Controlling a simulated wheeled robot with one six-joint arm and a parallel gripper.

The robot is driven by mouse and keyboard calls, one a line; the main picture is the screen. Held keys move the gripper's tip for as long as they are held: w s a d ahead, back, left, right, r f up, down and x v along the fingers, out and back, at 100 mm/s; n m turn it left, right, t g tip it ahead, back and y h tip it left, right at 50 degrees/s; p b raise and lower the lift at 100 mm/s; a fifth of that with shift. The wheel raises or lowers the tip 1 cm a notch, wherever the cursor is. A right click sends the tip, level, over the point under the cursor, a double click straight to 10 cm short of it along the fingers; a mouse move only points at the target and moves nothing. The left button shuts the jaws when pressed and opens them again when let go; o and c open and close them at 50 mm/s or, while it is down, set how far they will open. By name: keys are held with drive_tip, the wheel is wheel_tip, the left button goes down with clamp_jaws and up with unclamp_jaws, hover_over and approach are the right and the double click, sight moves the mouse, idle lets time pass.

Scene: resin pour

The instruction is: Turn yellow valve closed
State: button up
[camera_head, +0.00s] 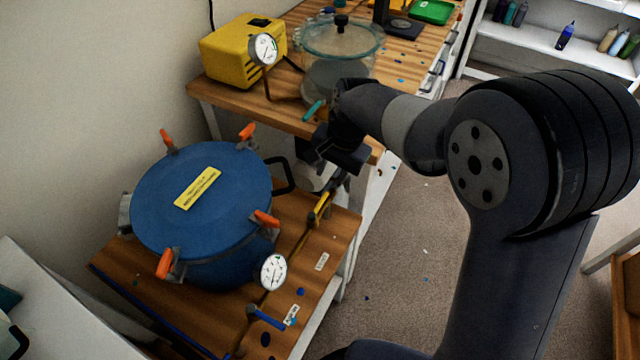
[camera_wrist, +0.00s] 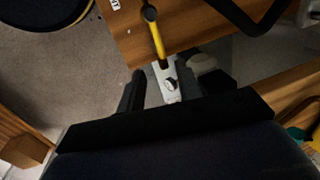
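The yellow valve (camera_head: 321,207) is at the right edge of the low wooden bench, beside the blue pot. Its yellow lever (camera_wrist: 157,40) runs up the middle of the wrist view, from a dark round end down to a silver metal part (camera_wrist: 167,80). My gripper (camera_head: 338,180) is just above and behind the lever in the head view. In the wrist view my gripper (camera_wrist: 160,88) is open, its two dark fingers apart with the silver part and the lever's lower end showing between them. I cannot tell whether either finger touches the valve.
The blue pot (camera_head: 200,205) with orange-handled clamps and a gauge (camera_head: 273,271) fills the low bench (camera_head: 325,240). A blue-handled valve (camera_head: 267,318) is at its front. Behind, a higher wooden table holds a yellow pump (camera_head: 240,50) and a clear chamber (camera_head: 342,45). Carpet lies open to the right.

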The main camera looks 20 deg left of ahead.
sight(322, 200)
drive_tip(key=f, duration=0.3)
drive_tip(key=a+f, duration=0.1)
drive_tip(key=f, duration=0.6)
drive_tip(key=shift+a, duration=0.4)
clamp_jaws()
